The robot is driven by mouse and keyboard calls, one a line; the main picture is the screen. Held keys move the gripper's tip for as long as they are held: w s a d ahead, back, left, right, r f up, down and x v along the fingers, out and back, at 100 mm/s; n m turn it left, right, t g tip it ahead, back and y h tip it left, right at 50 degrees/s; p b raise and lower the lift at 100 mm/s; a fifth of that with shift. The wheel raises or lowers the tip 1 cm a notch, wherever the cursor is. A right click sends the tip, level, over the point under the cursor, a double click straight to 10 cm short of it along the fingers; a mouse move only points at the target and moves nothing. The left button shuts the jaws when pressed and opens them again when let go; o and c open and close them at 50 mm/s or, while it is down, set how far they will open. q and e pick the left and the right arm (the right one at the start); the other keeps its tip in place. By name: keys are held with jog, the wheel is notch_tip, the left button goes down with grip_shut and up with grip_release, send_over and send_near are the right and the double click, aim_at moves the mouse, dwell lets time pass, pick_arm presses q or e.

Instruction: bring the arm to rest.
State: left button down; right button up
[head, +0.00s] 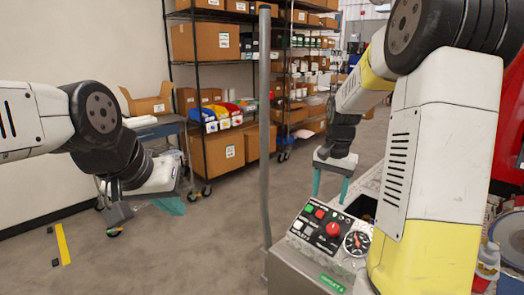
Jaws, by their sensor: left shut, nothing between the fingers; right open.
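My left arm (105,130) comes in from the left, bent, with its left gripper (172,205) hanging in the air over the grey floor. The teal fingers are shut and empty. My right arm (440,150) fills the right side. Its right gripper (330,198) points down with teal fingers apart and nothing between them. It is above and behind the control panel (325,232), and I cannot tell the exact gap. The panel carries a red knob (333,229), small red and green buttons and a round gauge (357,242). The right arm hides part of the machine behind the panel.
A grey vertical post (264,130) stands between the two arms, left of the panel. Wire shelves (235,90) with cardboard boxes and colored bins stand at the back. Floor at the left is mostly clear.

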jog(key=s+a+r+n+t+y, duration=0.1)
jog(key=s+a+r+n+t, duration=0.1)
jog(key=s, duration=0.8)
jog(key=s+a+r+n+t+y, duration=0.1)
jog(key=s+a+r+n+t, duration=0.2)
jog(key=s+r, duration=0.6)
jog(key=s+a+n, duration=0.1)
jog(key=a+n, duration=0.1)
jog(key=a, duration=0.1)
jog(key=shift+s+a, duration=0.15)
jog(key=shift+a, duration=0.25)
dwell(2.1)
